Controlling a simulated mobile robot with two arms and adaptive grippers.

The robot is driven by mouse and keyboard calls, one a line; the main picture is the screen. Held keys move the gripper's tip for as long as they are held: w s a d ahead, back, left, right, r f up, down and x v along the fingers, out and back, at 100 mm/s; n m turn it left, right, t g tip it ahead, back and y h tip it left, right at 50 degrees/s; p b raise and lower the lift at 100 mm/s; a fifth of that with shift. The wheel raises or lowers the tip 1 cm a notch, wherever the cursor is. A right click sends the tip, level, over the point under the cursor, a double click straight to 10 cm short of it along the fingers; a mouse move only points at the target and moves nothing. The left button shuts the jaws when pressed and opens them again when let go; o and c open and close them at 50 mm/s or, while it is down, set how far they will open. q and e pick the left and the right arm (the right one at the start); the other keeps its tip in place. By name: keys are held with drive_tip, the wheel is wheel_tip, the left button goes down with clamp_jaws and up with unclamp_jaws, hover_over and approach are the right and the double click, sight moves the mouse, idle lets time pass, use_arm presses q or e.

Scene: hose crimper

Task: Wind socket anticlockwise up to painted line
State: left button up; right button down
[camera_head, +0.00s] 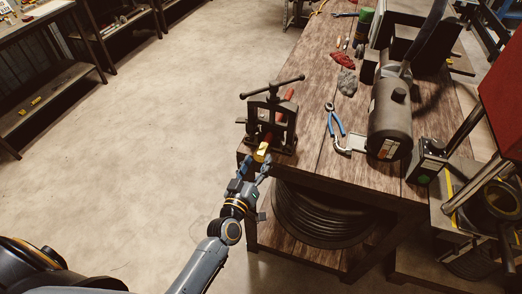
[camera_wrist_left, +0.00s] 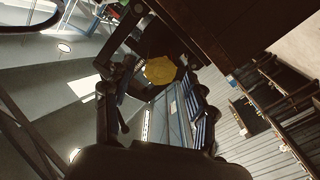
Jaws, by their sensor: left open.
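A dark pipe vise (camera_head: 270,112) with a T-handle stands at the near left corner of the wooden bench. A red hose (camera_head: 288,95) runs through it, and the brass-yellow socket (camera_head: 262,151) sticks out at its near end. In the left wrist view the socket (camera_wrist_left: 161,70) shows end-on as a yellow hexagonal face. My left gripper (camera_head: 260,166) is open just in front of the socket. Its fingers (camera_wrist_left: 152,103) stand on either side of the socket's line, with visible gaps. I cannot make out the painted line. My right gripper is not in view.
Blue-handled pliers (camera_head: 336,128) lie right of the vise. A red rag (camera_head: 343,59) lies further back. A coiled black hose (camera_head: 318,215) sits under the bench. The floor (camera_head: 170,120) left of the bench is clear.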

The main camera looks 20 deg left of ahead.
sight(259, 158)
use_arm(q)
drive_tip(key=shift+w, duration=2.05)
drive_tip(key=shift+c, duration=0.4)
drive_tip(key=c, duration=1.1)
